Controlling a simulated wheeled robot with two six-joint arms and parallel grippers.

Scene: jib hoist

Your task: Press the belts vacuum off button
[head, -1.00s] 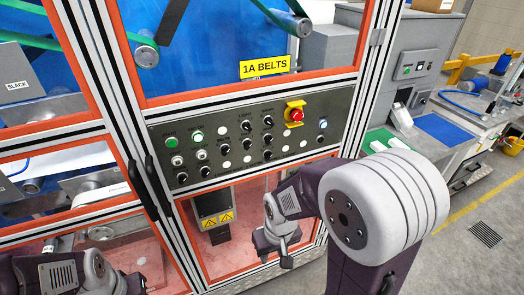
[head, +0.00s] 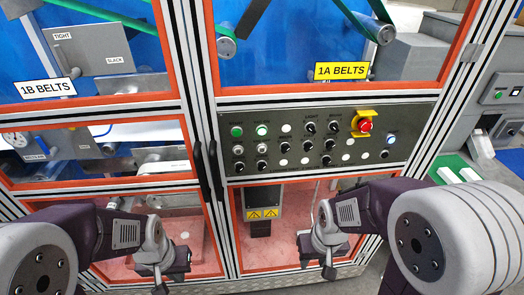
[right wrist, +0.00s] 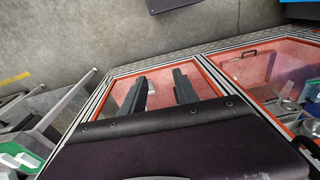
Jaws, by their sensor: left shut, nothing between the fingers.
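The grey control panel (head: 405,150) is on the machine front, under the yellow "1A BELTS" sign (head: 342,71). At its left are two columns of buttons: green buttons (head: 237,131) on top, pale ones (head: 238,150) in the middle, black ones (head: 238,167) below. The small labels are too blurred to read, so I cannot tell which one is belts vacuum off. My left gripper (head: 161,286) is shut and empty, low and left of the panel. My right gripper (head: 329,272) is below the panel, apart from it. Its fingers stand apart in the right wrist view (right wrist: 160,91).
A red emergency stop (head: 365,125) on a yellow plate and several black knobs (head: 309,127) share the panel. Black door handles (head: 213,168) stand left of it. A "1B BELTS" sign (head: 48,88) is further left. Orange-framed windows surround the panel.

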